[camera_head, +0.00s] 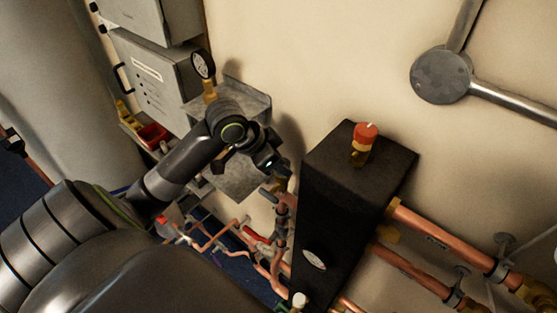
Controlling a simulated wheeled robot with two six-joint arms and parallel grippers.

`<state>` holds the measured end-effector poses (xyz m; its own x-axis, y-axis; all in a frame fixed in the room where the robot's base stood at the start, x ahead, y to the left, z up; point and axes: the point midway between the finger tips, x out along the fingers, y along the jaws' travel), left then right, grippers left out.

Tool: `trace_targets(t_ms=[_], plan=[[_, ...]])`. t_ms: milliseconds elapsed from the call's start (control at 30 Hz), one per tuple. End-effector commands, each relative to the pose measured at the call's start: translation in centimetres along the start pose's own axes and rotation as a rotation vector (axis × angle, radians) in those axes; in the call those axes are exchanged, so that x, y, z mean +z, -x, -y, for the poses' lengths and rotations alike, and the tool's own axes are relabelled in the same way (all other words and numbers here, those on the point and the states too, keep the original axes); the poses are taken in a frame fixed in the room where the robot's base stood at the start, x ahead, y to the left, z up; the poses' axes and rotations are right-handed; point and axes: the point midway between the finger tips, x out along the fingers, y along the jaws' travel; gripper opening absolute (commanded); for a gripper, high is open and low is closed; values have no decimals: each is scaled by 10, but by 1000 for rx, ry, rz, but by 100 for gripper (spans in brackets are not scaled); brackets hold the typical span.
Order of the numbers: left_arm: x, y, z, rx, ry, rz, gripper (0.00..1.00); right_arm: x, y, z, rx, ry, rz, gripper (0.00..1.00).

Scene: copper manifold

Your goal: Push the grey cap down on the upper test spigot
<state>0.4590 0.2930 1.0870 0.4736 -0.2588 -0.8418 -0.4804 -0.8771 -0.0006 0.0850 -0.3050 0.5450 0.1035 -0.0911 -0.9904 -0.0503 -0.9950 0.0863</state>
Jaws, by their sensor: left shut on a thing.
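My left gripper (275,178) reaches in from the left, at the upper end of the copper pipework beside the black box. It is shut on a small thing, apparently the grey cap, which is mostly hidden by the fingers. The upper test spigot (283,200) appears to be the copper pipe end just below the fingertips. The view is too small to tell whether the cap is seated on it or only touching. My right gripper is not in view.
The black box (340,210) stands close right of the gripper, with a red-topped brass valve (363,144) on top. A pressure gauge (203,65) and grey metal plate (240,175) are behind my arm. Copper pipes (440,237) run right. A grey cabinet (155,85) hangs at upper left.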

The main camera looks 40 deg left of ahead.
Motion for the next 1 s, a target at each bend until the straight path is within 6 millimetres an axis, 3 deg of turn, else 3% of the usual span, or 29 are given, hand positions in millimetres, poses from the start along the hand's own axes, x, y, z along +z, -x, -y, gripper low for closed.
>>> trace_targets(t_ms=[333,367,533,833,1000], plan=[[3,-5,0,0,1,0,18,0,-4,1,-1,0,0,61],[3,-4,0,0,1,0,43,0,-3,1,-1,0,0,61],[3,-4,0,0,0,0,65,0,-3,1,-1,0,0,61],[3,-3,0,0,0,0,65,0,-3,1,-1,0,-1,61],[2,8,2,-4,-2,-1,65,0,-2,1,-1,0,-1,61]])
